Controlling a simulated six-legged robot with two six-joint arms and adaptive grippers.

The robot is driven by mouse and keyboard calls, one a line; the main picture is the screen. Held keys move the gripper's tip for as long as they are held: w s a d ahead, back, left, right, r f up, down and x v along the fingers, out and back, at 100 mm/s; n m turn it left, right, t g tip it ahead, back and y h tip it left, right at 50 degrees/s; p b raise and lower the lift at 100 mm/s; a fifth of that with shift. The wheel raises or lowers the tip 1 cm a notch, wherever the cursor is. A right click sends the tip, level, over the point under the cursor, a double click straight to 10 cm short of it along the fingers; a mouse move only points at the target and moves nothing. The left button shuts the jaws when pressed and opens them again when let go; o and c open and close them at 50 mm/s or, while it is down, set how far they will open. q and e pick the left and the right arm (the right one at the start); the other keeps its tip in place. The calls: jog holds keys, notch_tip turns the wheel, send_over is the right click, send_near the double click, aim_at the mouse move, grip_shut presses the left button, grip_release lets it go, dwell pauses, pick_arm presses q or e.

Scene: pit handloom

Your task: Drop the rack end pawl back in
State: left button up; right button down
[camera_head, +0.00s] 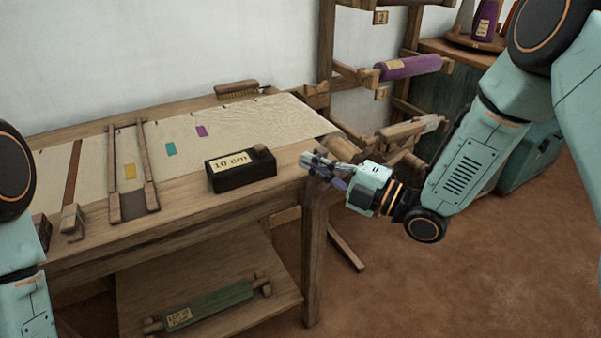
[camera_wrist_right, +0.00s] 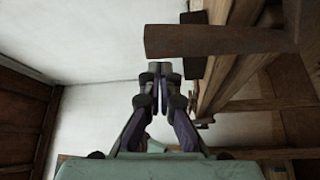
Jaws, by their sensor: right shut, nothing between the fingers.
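My right gripper (camera_head: 312,162) is beside the right end of the loom table, a little above the table's front right corner. Its fingers are shut and empty; the right wrist view shows the fingertips together (camera_wrist_right: 160,72). The wooden rack (camera_head: 327,45) stands behind, at the right end of the table. A purple roll (camera_head: 409,67) lies across its upper arms and a paler roll (camera_head: 410,129) lies lower. I cannot tell which part is the end pawl. In the right wrist view a brown wooden bar (camera_wrist_right: 222,40) crosses just above the fingertips. My left gripper is out of view.
A dark block labelled "10 cm" (camera_head: 240,173) sits near the table's front edge (camera_head: 150,228). A brush (camera_head: 237,88) lies at the back of the table. A green roll (camera_head: 210,305) rests on the lower shelf. The floor (camera_head: 470,280) at right is clear.

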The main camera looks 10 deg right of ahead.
jog(key=shift+w+d+m, duration=0.15)
jog(key=shift+d+m, duration=0.1)
jog(key=shift+d, duration=0.4)
jog(key=shift+w+d+m, duration=0.15)
jog(key=shift+d+m, duration=0.1)
jog(key=shift+d, duration=0.35)
jog(key=shift+d, duration=0.1)
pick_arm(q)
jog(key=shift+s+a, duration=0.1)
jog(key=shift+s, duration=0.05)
pick_arm(e)
jog(key=shift+r, duration=0.1)
